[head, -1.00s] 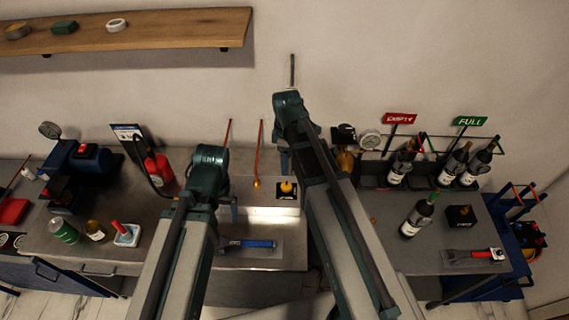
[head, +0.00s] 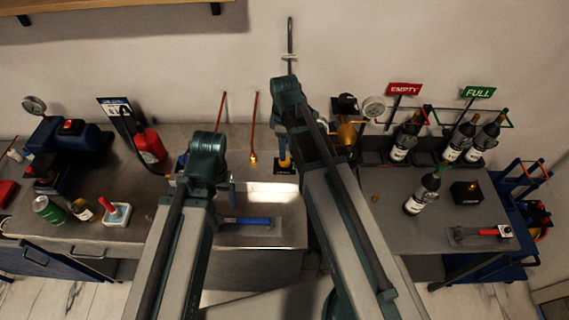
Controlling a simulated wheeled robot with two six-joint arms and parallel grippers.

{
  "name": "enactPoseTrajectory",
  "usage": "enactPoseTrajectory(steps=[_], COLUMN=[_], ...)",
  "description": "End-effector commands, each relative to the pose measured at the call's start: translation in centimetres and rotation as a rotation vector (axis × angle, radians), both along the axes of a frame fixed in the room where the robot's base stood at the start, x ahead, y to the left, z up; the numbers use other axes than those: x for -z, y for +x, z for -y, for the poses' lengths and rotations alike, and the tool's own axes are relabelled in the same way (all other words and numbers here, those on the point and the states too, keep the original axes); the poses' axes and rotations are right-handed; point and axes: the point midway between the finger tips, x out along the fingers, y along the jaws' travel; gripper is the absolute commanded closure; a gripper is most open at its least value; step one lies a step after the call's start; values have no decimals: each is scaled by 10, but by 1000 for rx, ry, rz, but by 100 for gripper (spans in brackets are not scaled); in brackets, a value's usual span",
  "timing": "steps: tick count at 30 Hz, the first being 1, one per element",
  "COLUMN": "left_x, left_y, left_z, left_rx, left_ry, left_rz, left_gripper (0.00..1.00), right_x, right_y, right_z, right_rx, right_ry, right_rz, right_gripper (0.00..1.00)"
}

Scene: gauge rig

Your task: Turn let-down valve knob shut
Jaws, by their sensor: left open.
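A yellow knob (head: 285,161) stands on a black labelled block on the middle bench, just below my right wrist. A gauge (head: 374,107) with a brass fitting (head: 347,131) and a black part (head: 346,103) is right of that wrist. I cannot tell which part is the let-down valve knob. My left gripper (head: 230,184) is open and empty over the middle bench, left of the yellow knob, mostly hidden behind its own wrist. My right gripper (head: 284,143) is largely hidden by its wrist near the yellow knob, and its jaws are unclear.
A blue-handled tool (head: 247,221) lies on the middle bench. Two thin red rods rise behind it, one with a brass end (head: 253,160). A red extinguisher (head: 149,146) stands left. Several bottles (head: 421,190) and a red-handled tool (head: 480,233) are on the right bench.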

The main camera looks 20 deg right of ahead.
Motion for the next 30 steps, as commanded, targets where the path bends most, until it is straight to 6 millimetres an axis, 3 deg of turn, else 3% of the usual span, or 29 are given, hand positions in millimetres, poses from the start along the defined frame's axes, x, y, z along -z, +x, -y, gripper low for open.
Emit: enactPoseTrajectory(steps=[1,10,23,26,30], left_x=[15,55,62,62,62], left_y=[0,0,0,0,0], left_z=[0,0,0,0,0], left_rx=[1,-1,-2,-2,-2], left_ry=[0,0,0,0,0], left_rz=[0,0,0,0,0], left_gripper=[17,17,17,17,17], right_x=[15,55,62,62,62], right_y=[0,0,0,0,0], right_z=[0,0,0,0,0], right_rx=[0,0,0,0,0], right_ry=[0,0,0,0,0], right_rz=[0,0,0,0,0], right_gripper=[20,20,20,33,58])
